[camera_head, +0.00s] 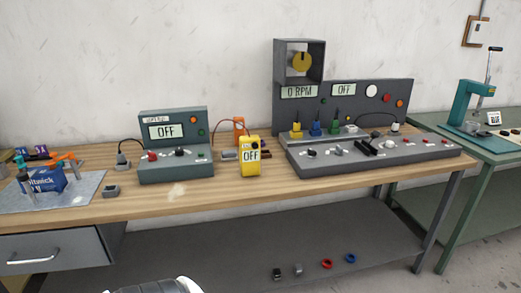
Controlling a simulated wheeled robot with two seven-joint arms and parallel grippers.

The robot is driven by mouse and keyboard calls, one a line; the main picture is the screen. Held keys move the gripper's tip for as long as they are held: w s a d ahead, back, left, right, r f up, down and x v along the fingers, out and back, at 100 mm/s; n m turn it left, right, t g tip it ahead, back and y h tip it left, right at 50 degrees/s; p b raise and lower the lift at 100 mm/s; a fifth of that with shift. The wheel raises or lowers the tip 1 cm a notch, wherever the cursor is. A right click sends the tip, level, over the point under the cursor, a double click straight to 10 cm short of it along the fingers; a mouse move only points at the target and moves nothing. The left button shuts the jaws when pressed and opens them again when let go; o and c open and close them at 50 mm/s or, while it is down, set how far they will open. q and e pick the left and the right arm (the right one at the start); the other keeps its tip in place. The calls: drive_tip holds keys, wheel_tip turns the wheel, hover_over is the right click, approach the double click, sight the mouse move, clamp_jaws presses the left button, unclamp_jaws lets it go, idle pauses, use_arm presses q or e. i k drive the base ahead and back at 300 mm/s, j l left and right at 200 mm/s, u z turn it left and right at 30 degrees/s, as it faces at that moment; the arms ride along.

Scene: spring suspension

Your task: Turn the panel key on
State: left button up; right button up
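The large grey control panel (405,105) stands at the back right of the wooden bench. Its displays read "0 RPM" and "OFF". The sloped console (375,158) in front of it carries several small switches and knobs. One of these may be the key, but they are too small to tell. A smaller grey-green box (176,170) stands left of centre, with its display reading "OFF", a red knob and a dark knob. A white and dark rounded part of mine shows at the bottom edge, left of centre. No gripper fingers show.
A yellow meter (250,158) reading "OFF" stands between the box and the console. A blue pouch (45,181) and tools lie on a grey mat (78,198) at the left. The bench's front strip (230,198) is mostly clear. A green table (500,150) stands at the right.

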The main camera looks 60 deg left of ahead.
sight(312, 154)
drive_tip(key=u, duration=1.55)
drive_tip(key=i+l+u, duration=0.1)
drive_tip(key=i+l, duration=0.2)
